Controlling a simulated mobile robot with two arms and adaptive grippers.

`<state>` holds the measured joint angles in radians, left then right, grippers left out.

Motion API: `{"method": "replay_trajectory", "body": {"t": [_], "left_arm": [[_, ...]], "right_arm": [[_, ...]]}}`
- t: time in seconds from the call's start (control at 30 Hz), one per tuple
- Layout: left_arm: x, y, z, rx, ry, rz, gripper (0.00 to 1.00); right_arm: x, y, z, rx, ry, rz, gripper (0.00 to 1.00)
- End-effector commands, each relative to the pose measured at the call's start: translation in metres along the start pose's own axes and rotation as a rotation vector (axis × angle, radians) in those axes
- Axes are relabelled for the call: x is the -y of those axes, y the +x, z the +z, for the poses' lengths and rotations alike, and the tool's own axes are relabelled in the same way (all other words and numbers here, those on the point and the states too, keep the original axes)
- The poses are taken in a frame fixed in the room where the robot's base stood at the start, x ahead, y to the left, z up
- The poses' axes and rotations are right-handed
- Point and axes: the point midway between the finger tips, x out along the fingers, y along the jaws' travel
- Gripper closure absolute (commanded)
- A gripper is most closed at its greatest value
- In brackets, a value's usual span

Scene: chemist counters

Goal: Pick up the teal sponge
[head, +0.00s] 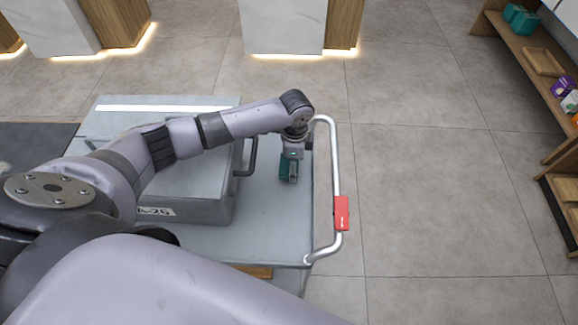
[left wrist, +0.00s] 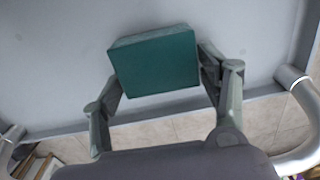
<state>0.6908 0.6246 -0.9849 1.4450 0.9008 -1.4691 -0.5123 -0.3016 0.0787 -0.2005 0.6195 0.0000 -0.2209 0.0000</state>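The teal sponge (left wrist: 155,64) is a block seen close up in the left wrist view, with one finger against each side. My left gripper (left wrist: 160,72) is shut on it, with no gap visible at either side. In the head view the left gripper (head: 291,170) points down over the right end of a grey cart (head: 270,222), with a bit of the teal sponge (head: 284,168) showing beside the fingers. I cannot tell whether the sponge touches the cart top. My right gripper is not in view.
A metal handrail (head: 334,165) with a red tag (head: 341,213) edges the cart at the right. A grey case (head: 190,208) lies on the cart, under my left arm. A wooden shelf (head: 520,55) with small boxes stands at the far right. The floor between is clear.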

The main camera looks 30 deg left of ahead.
Motion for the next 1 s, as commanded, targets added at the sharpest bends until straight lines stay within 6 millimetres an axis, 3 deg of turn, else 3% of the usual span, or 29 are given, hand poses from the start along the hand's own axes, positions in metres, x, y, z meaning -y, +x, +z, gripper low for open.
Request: {"method": "replay_trajectory", "body": {"t": [0.27, 0.63, 0.83, 1.0], "left_arm": [[0.0, 0.0, 0.0, 0.0, 0.0, 0.0, 0.52], [0.001, -0.008, 0.0, -0.001, -0.001, -0.002, 0.52], [0.001, -0.036, 0.0, -0.002, 0.0, -0.003, 0.52], [0.002, -0.082, -0.001, -0.005, 0.001, -0.006, 0.52]], "right_arm": [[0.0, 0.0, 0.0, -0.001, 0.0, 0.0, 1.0], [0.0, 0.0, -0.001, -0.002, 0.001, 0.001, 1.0], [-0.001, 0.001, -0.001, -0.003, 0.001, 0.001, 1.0], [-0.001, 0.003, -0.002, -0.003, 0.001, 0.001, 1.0]]}}
